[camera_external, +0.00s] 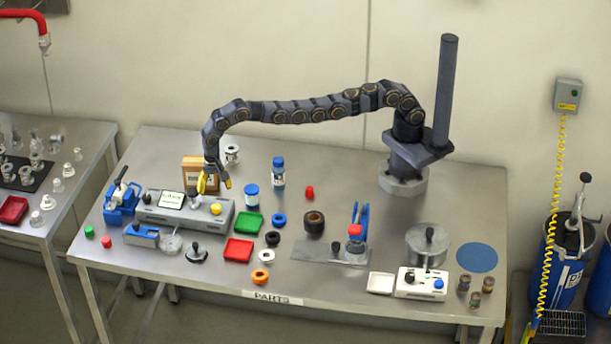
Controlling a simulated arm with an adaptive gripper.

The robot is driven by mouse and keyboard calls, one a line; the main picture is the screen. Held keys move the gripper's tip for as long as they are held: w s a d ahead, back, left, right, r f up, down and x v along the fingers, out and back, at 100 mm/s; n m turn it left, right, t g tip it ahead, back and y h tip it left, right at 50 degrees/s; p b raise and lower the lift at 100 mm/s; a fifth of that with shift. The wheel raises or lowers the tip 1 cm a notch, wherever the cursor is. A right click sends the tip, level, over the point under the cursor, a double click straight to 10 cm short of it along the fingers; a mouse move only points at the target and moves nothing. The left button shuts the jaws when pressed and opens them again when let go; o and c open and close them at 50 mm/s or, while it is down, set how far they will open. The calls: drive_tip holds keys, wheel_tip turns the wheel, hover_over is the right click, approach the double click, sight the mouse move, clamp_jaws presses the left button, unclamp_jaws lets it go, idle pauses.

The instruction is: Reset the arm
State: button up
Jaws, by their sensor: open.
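My gripper (214,183) has yellow fingers and hangs pointing down at the end of my dark grey arm, over the back left of the metal table (340,155). It is open, and I see nothing between its fingers. It is above or just behind the long grey device (160,211) with a yellow knob, in front of the brown box (194,174). Whether it touches either one I cannot tell. My arm arches from its base at the back right across to the left.
A blue-capped bottle (278,173) and a blue-lidded jar (252,196) stand right of my gripper. Green (249,223) and red (238,250) trays lie in front. A clamp with blue handles (358,222) and a metal pot (427,247) stand further right. The table's back middle is clear.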

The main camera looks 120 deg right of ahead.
drive_tip(key=s+a+r+n, duration=0.5)
drive_tip(key=s+r, duration=0.3)
drive_tip(key=r, duration=0.2)
drive_tip(key=s+a+r+n, duration=0.5)
drive_tip(key=s+r, duration=0.3)
drive_tip(key=r, duration=0.1)
drive_tip(key=s+a+n, duration=0.1)
drive_tip(key=s+n, duration=0.2)
drive_tip(key=s, duration=0.7)
drive_tip(key=s+a+f+n+g, duration=0.1)
drive_tip(key=s+n, duration=0.3)
drive_tip(key=s, duration=0.6)
drive_tip(key=s+a+n, duration=0.2)
drive_tip(key=s+n, duration=0.1)
drive_tip(key=s, duration=0.8)
drive_tip(key=shift+a+f+n+g, duration=0.25)
drive_tip(key=shift+n+g, duration=0.05)
drive_tip(key=shift+g, duration=0.1)
idle(0.6)
